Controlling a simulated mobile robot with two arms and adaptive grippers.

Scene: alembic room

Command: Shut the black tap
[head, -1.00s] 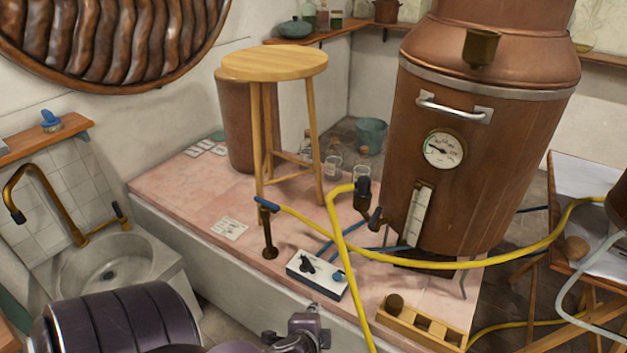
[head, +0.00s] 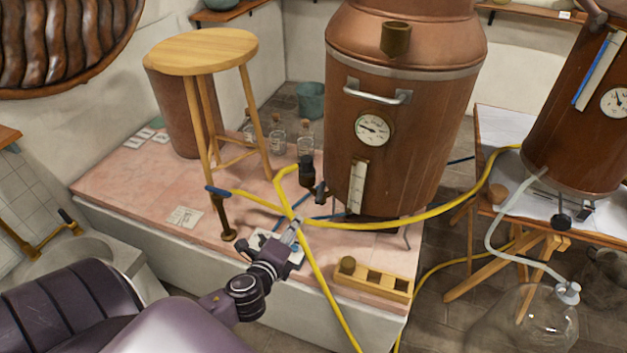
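A black tap (head: 307,172) sits low on the left side of the big copper still (head: 430,140) in the head view. A yellow hose (head: 287,180) meets it, and a dark handle (head: 320,192) hangs at its right. My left gripper (head: 292,232) reaches up from below, in front of a white box with knobs (head: 262,241), which it partly covers. In the picture it is below the tap and apart from it. I cannot tell whether its fingers are open. My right gripper is out of view. Another dark tap (head: 561,222) is under the right vessel (head: 550,130).
A wooden stool (head: 205,52) stands left of the still on the pink tiled platform (head: 120,185). The yellow hose crosses close to my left gripper. A wooden rack (head: 374,280) lies at the platform's front edge. A glass flask (head: 548,320) stands at lower right.

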